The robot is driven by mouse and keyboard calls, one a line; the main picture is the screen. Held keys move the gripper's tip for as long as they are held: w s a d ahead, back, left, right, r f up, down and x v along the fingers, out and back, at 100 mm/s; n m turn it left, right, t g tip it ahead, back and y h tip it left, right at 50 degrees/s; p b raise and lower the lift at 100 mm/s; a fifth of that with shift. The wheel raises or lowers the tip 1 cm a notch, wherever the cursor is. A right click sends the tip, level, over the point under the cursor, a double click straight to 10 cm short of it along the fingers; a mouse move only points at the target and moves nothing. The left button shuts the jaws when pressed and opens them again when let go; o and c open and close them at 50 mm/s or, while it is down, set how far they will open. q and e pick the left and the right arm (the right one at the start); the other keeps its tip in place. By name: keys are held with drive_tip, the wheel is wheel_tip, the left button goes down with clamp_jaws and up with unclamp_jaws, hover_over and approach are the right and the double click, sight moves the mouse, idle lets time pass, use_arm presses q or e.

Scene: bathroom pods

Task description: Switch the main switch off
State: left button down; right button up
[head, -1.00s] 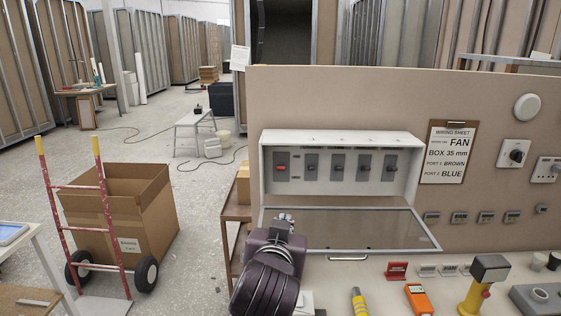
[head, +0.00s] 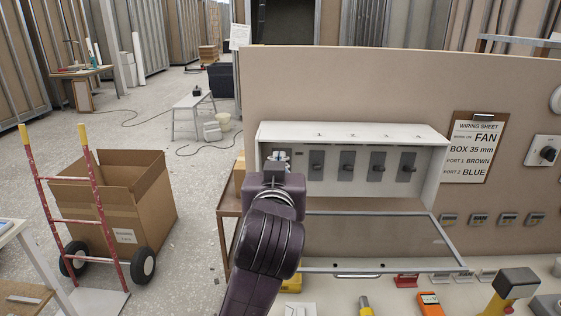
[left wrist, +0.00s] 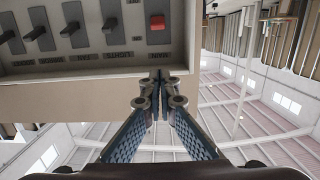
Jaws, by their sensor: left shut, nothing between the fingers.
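The main switch has a red toggle, which shows at the top of the left wrist view (left wrist: 157,22). It sits at the end of a row of black-toggled switches in the white switch box (head: 440,160). In the head view my left gripper (head: 277,158) is in front of the box's left end and hides the red toggle. My left gripper is shut and empty. In the left wrist view its fingertips (left wrist: 160,76) are beside the box's edge, in line with the red switch. I cannot tell whether they touch the box. My right gripper is not in view.
The box's glazed lid (head: 390,240) hangs open below it, over the bench. A wiring sheet (head: 472,148) is on the board at right. An orange meter (head: 430,304) and a yellow-stemmed device (head: 505,295) stand at front right. A cardboard box (head: 110,205) stands on the floor at left.

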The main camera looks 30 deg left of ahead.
use_arm(q)
drive_tip(key=p+x, duration=0.3)
drive_tip(key=x, duration=0.7)
drive_tip(key=shift+a+p, duration=0.15)
drive_tip(key=shift+p, duration=0.2)
wheel_tip(320, 180, down, 2)
drive_tip(key=shift+f+p, duration=0.1)
drive_tip(key=shift+p, duration=0.25)
drive_tip(key=shift+s+d+f+p, duration=0.2)
drive_tip(key=shift+s+f, duration=0.1)
drive_tip(key=shift+f, duration=0.2)
drive_tip(key=shift+s+d+f+p, duration=0.1)
drive_tip(key=shift+s+d+f, duration=0.15)
drive_tip(key=shift+f, duration=0.25)
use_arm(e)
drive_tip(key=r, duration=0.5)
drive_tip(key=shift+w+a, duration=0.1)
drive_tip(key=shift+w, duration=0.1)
